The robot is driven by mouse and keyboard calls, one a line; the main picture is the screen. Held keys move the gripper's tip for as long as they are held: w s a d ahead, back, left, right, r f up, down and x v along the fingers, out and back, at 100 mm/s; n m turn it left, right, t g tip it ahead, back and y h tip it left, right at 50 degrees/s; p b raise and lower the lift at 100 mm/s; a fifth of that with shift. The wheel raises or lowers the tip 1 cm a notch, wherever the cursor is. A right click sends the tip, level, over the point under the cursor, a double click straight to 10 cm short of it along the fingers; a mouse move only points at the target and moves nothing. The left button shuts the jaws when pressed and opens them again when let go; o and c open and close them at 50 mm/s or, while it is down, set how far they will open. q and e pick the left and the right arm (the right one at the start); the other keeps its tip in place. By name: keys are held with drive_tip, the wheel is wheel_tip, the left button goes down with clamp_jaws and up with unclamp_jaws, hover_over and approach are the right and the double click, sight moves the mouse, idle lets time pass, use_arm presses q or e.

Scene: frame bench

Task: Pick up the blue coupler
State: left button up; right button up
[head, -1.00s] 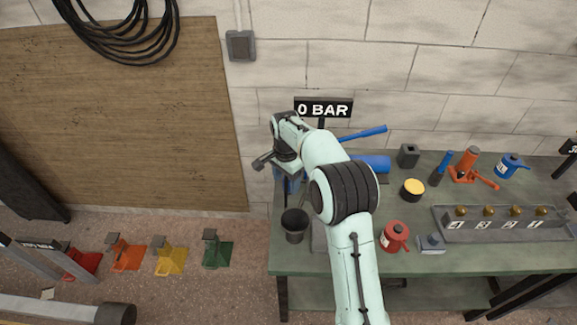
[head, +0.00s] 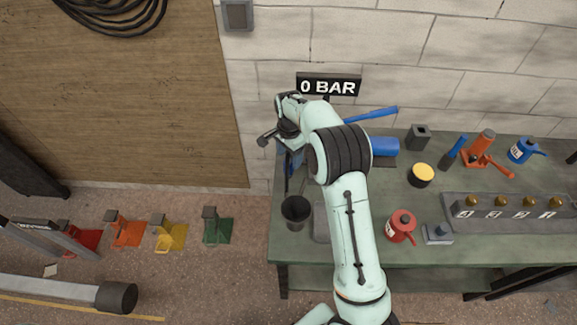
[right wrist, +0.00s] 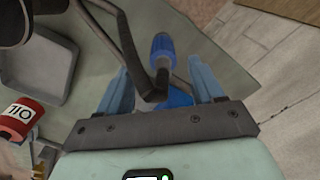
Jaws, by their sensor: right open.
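In the right wrist view a blue ribbed piece with a dark stem, which looks like the blue coupler (right wrist: 162,44), shows over the green bench, between and just beyond my fingertips. My right gripper (right wrist: 157,70) is open, with a blue finger on each side and a clear gap to the coupler. More blue (right wrist: 180,96) shows low between the fingers; I cannot tell what it belongs to. In the head view my right gripper (head: 293,162) is over the bench's left end, mostly behind my wrist, and the coupler cannot be made out there. My left gripper is not in view.
A bent dark bar or hose (right wrist: 126,45) crosses close to the left finger. A dark cup (head: 296,212), a grey tray (right wrist: 42,68), a red oil can (head: 400,226) and a blue cylinder (head: 384,146) are near. A "0 BAR" sign (head: 328,86) stands behind.

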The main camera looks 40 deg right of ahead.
sight(288, 164)
drive_tip(key=shift+w+f, duration=0.2)
drive_tip(key=shift+f, duration=2.55)
clamp_jaws()
drive_tip(key=shift+r, duration=0.1)
